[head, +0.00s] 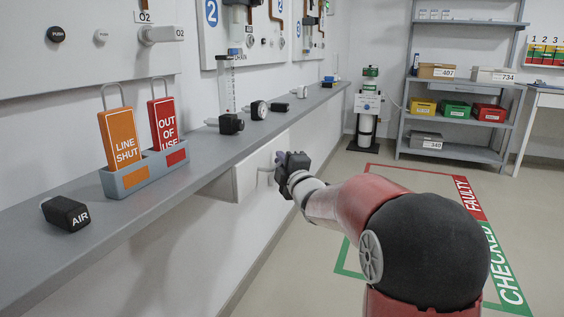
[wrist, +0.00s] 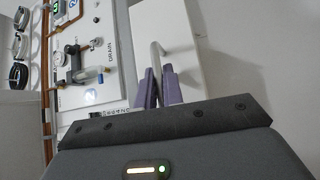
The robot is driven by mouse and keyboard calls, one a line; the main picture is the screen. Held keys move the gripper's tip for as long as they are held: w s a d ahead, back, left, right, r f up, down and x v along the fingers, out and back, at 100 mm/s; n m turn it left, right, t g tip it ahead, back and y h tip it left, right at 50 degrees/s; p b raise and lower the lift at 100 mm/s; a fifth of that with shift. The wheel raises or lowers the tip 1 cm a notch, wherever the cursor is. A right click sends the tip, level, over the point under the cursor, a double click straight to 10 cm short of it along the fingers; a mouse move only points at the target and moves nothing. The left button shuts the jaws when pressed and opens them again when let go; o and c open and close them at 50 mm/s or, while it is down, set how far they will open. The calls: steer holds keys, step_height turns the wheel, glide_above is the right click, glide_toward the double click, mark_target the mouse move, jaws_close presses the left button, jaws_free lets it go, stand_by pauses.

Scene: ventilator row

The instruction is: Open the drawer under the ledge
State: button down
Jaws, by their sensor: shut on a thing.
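The drawer under the ledge has a plain white front (head: 246,181) and hangs below the grey ledge (head: 60,238) on the left wall. A pale bar handle stands out from the front. In the wrist view the white front (wrist: 185,35) fills the upper middle, with the handle (wrist: 156,55) running down between my purple fingers. My gripper (head: 274,170) is at the drawer front in the head view, and it shows in the wrist view (wrist: 158,90), shut on the handle. The fingertips are partly hidden in the head view. I cannot tell how far out the drawer stands.
The ledge holds an AIR block (head: 67,213), two tags in a holder (head: 145,173) and several small fittings. A shelf with bins (head: 455,125) and a cylinder stand (head: 367,115) are at the back. Floor right of the drawer is clear, with marked zones (head: 462,190).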

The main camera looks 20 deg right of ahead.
steer(key=shift+d, duration=0.1)
steer(key=s+d+b, duration=0.1)
steer(key=s+d, duration=0.7)
steer(key=d, duration=0.2)
steer(key=shift+s+d+b, duration=0.2)
steer(key=shift+d+b, duration=0.15)
steer(key=c, duration=1.5)
jaws_free()
steer(key=shift+c, duration=0.2)
steer(key=s+f, duration=0.1)
steer(key=s, duration=0.6)
steer(key=shift+s+d, duration=0.35)
steer(key=shift+d, duration=0.05)
